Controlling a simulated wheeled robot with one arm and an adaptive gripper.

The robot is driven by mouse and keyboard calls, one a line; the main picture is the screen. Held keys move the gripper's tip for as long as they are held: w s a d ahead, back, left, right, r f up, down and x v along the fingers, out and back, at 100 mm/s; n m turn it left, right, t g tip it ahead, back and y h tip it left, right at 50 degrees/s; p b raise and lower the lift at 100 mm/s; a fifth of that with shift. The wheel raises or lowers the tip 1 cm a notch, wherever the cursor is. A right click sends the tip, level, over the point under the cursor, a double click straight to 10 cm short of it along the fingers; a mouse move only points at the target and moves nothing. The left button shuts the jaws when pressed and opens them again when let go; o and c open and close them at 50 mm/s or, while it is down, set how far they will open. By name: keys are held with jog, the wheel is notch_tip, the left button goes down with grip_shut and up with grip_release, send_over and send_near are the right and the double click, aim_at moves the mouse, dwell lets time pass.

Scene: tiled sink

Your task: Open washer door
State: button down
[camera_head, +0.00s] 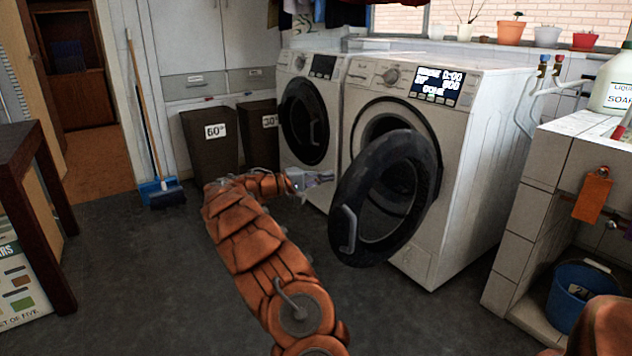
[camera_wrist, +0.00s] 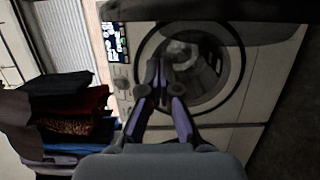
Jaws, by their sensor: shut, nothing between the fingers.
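The near washer (camera_head: 470,150) is white with a lit display. Its round dark door (camera_head: 385,200) stands swung open toward the left, with a grey handle (camera_head: 347,229) on its outer edge. Behind the door the drum opening shows in part. My gripper (camera_head: 328,177) is shut and empty, just left of the open door, between it and the second washer. Whether it touches the door cannot be told. In the wrist view my gripper (camera_wrist: 160,65) points at a washer with a round opening (camera_wrist: 205,70), and something pale lies inside it.
A second white washer (camera_head: 315,80) stands to the left with its door shut. Two dark bins (camera_head: 209,143) and a broom stand at the back left. A tiled sink (camera_head: 560,160) with a blue bucket (camera_head: 580,290) is on the right.

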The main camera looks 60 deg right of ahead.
jog(key=shift+s+a+b, duration=0.3)
jog(key=shift+s+a, duration=0.1)
jog(key=shift+s, duration=0.35)
jog(key=shift+s+a+b, duration=0.3)
jog(key=shift+s+a, duration=0.05)
jog(key=shift+s, duration=0.35)
jog(key=shift+a, duration=0.1)
